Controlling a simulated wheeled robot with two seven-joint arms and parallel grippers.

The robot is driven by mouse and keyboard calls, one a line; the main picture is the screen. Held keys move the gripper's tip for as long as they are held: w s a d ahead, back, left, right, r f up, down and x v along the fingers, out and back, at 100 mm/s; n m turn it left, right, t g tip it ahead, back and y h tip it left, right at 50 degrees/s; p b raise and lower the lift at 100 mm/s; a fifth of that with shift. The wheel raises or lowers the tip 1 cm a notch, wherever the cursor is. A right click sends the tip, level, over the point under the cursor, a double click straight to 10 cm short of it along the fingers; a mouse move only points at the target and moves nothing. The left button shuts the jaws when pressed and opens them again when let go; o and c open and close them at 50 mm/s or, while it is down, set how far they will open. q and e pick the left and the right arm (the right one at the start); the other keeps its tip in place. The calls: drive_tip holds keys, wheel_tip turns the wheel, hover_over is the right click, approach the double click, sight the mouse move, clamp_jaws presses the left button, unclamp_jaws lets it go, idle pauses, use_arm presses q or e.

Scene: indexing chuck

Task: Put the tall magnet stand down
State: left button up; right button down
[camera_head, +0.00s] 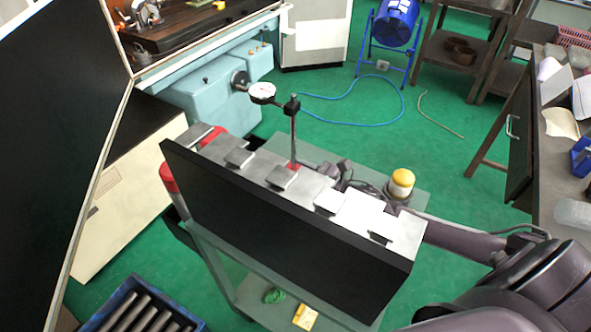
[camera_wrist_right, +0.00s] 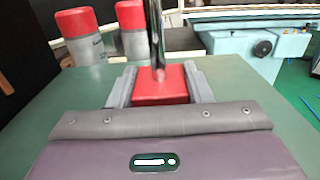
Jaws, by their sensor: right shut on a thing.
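The tall magnet stand has a red base, an upright rod (camera_head: 294,135) and a round dial gauge (camera_head: 262,92) on a side arm near the top. In the right wrist view its red base (camera_wrist_right: 160,86) sits between the two grey fingers of my right gripper (camera_wrist_right: 160,92), which is shut on it. The rod (camera_wrist_right: 156,35) rises from the base, upright. The base is over the green cart top (camera_wrist_right: 240,88); I cannot tell whether it touches it. In the head view a black panel hides much of the base and gripper. My left gripper is not in view.
The black panel (camera_head: 270,235) with grey metal blocks stands along the cart's near side. Two red-and-grey cans (camera_wrist_right: 80,35) (camera_wrist_right: 131,32) stand beyond the base. A yellow-capped pot (camera_head: 402,183) stands at the cart's right. The pale blue machine (camera_head: 205,95) is behind.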

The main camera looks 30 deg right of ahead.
drive_tip(key=c, duration=0.7)
unclamp_jaws()
drive_tip(key=shift+r, duration=0.15)
drive_tip(key=shift+s+d, duration=0.1)
drive_tip(key=shift+s, duration=0.15)
drive_tip(key=v, duration=1.1)
drive_tip(key=shift+s+d, duration=0.15)
drive_tip(key=shift+s, duration=0.1)
